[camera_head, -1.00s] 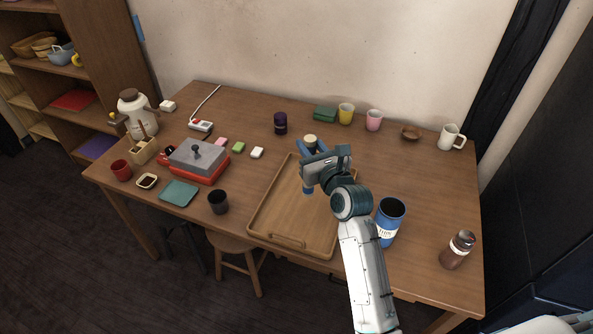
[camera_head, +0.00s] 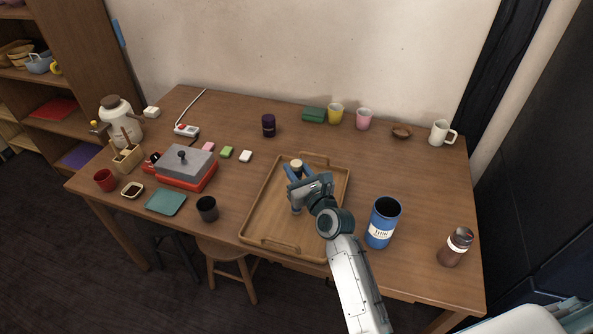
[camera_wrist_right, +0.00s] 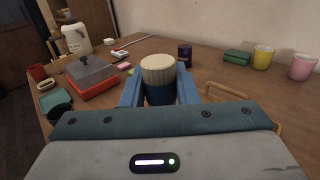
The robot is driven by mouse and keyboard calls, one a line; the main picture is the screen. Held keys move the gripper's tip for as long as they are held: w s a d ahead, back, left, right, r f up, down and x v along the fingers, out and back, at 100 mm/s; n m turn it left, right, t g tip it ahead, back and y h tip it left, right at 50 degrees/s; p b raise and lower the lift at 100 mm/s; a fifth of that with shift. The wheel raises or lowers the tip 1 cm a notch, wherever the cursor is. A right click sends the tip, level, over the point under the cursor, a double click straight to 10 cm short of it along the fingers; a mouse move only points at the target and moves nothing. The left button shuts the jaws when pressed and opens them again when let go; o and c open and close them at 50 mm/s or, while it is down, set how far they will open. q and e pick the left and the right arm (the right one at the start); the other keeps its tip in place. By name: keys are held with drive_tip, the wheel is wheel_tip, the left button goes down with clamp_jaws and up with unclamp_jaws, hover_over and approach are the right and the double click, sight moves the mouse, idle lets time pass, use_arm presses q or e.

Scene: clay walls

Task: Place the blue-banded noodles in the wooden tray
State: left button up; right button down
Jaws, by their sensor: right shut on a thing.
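The blue-banded noodles (camera_head: 296,164) are a short bundle with a pale top and a dark blue band, which shows clearly in the right wrist view (camera_wrist_right: 159,80). My right gripper (camera_head: 297,171) is shut on them, with its blue fingers on both sides of the band. They stand upright. The wooden tray (camera_head: 270,246) lies on the table beneath my gripper, and the noodles are over its far left part. I cannot tell whether their base touches the tray floor. My left gripper is not in view.
A blue canister (camera_head: 383,222) stands close to the tray's right side, and a brown bottle (camera_head: 456,246) farther right. A dark cup (camera_head: 207,208) and a red grill with a grey lid (camera_head: 186,168) are to the left. The tray looks otherwise empty.

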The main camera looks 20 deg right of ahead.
drive_tip(key=c, duration=1.6)
unclamp_jaws()
drive_tip(key=shift+f, duration=0.15)
drive_tip(key=o, duration=0.5)
drive_tip(key=s, duration=0.4)
drive_tip(key=s+d, duration=0.1)
drive_tip(key=s, duration=0.3)
drive_tip(key=s+d, duration=0.1)
drive_tip(key=s, duration=0.2)
drive_tip(key=shift+s+d+r+b, duration=0.2)
drive_tip(key=shift+s+b, duration=0.1)
drive_tip(key=shift+s, duration=0.1)
